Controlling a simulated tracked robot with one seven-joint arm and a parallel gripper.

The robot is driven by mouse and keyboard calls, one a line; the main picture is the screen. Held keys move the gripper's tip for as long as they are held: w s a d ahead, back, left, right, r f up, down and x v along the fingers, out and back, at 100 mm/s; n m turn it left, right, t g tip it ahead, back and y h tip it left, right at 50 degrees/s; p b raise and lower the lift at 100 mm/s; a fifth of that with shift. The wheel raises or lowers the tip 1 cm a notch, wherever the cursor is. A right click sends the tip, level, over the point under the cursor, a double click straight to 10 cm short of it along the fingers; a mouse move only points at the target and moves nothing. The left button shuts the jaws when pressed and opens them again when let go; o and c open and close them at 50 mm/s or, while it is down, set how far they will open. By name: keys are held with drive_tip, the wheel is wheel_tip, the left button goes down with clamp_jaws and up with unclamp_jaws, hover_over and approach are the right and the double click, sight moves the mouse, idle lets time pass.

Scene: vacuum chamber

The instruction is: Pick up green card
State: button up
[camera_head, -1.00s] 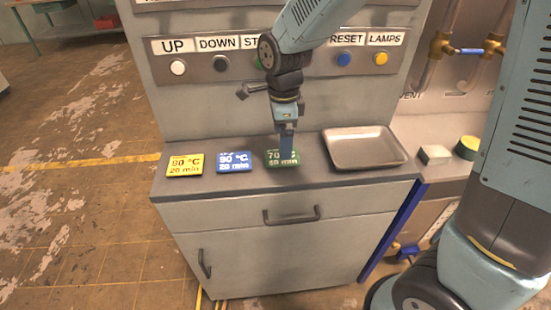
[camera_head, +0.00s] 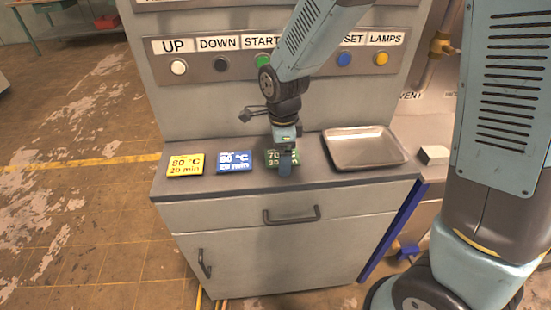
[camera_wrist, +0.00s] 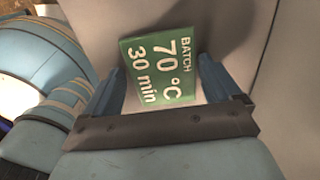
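The green card (camera_head: 273,158) lies on the grey counter, right of the blue card, with my gripper partly covering it. In the wrist view the green card (camera_wrist: 158,62) reads "BATCH 70 °C 30 min". My gripper (camera_head: 286,165) points down over the card. In the wrist view my gripper (camera_wrist: 160,72) is open, with one blue finger on each side of the card's lower part. The card lies between the fingers; I cannot tell whether either finger touches it.
A yellow card (camera_head: 185,165) and a blue card (camera_head: 235,162) lie to the left on the counter. A metal tray (camera_head: 340,165) stands to the right. A panel with labelled buttons (camera_head: 220,64) rises behind. The counter's front edge is close.

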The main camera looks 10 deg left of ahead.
drive_tip(key=c, duration=0.9)
drive_tip(key=shift+o, duration=0.2)
drive_tip(key=shift+r, duration=0.1)
